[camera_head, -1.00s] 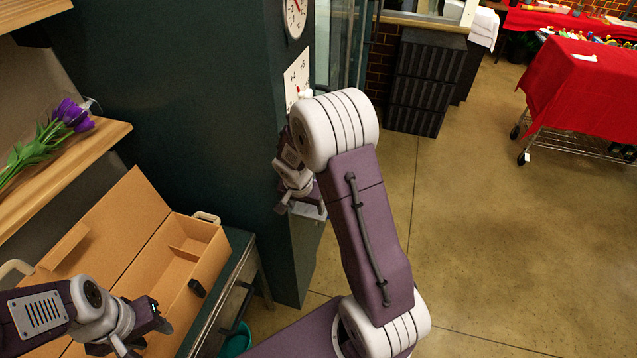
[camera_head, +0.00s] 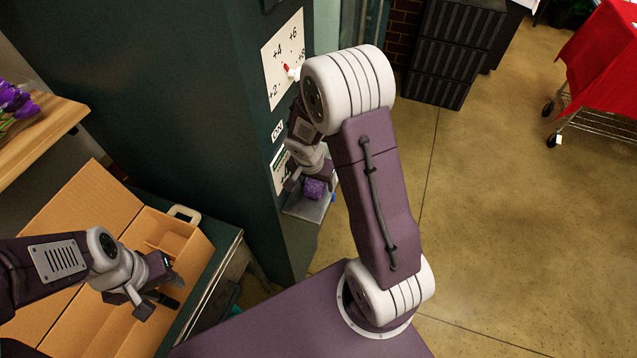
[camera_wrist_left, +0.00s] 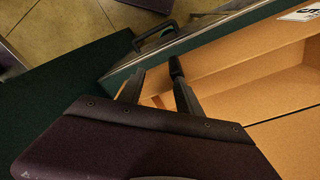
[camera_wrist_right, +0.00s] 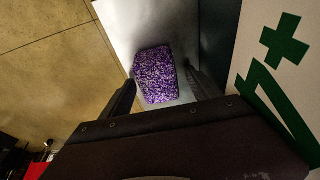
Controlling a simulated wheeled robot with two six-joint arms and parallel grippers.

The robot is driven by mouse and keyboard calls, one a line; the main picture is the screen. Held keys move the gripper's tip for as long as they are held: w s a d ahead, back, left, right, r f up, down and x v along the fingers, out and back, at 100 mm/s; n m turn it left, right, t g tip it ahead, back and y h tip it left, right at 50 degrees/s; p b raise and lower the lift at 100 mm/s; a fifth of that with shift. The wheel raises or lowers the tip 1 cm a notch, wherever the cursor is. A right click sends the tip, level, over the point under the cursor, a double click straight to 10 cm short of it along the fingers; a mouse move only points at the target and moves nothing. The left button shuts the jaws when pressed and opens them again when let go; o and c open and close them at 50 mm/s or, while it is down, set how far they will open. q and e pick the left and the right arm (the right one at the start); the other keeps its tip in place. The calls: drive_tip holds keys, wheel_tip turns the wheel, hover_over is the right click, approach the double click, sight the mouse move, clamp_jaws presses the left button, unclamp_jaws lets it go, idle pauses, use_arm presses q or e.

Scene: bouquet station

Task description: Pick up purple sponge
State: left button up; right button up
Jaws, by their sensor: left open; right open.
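The purple sponge (camera_head: 314,188) lies on a small metal shelf (camera_head: 308,208) on the side of the dark green cabinet. In the right wrist view the sponge (camera_wrist_right: 156,75) is speckled purple and sits ahead of and between the fingers of my right gripper (camera_wrist_right: 160,85). That gripper (camera_head: 303,182) is open and empty, close to the sponge; I cannot tell whether it touches it. My left gripper (camera_head: 160,285) is open and empty over the cardboard box, and also shows in the left wrist view (camera_wrist_left: 155,78).
The open cardboard box (camera_head: 85,222) stands on a dark counter at the left. The green cabinet wall (camera_head: 200,90) with a dial panel (camera_head: 284,55) is right beside my right gripper. Purple flowers (camera_head: 15,102) lie on a wooden shelf (camera_head: 45,140).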

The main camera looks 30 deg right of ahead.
sight(316, 182)
drive_tip(key=shift+s+a+r, duration=0.4)
drive_tip(key=shift+a, duration=0.05)
drive_tip(key=shift+s+a+r, duration=0.1)
drive_tip(key=shift+s+a, duration=0.05)
drive_tip(key=shift+s, duration=0.05)
drive_tip(key=c, duration=0.4)
use_arm(q)
drive_tip(key=shift+s+a+r, duration=0.15)
drive_tip(key=shift+s+a, duration=0.4)
use_arm(e)
drive_tip(key=c, duration=1)
drive_tip(key=r, duration=0.2)
drive_tip(key=r+p, duration=0.1)
drive_tip(key=r, duration=0.1)
drive_tip(key=shift+w+d+r, duration=0.1)
drive_tip(key=shift+d, duration=0.25)
use_arm(q)
drive_tip(key=shift+w+d+r, duration=0.1)
drive_tip(key=shift+r, duration=0.55)
use_arm(e)
drive_tip(key=s+d+r, duration=0.1)
drive_tip(key=s+r, duration=0.1)
drive_tip(key=s, duration=0.1)
drive_tip(key=s+d+r, duration=0.1)
drive_tip(key=s+r, duration=0.1)
drive_tip(key=s, duration=0.2)
drive_tip(key=s+d+r, duration=0.2)
drive_tip(key=s, duration=0.1)
drive_tip(key=shift+s+r, duration=0.3)
drive_tip(key=shift+s, duration=0.05)
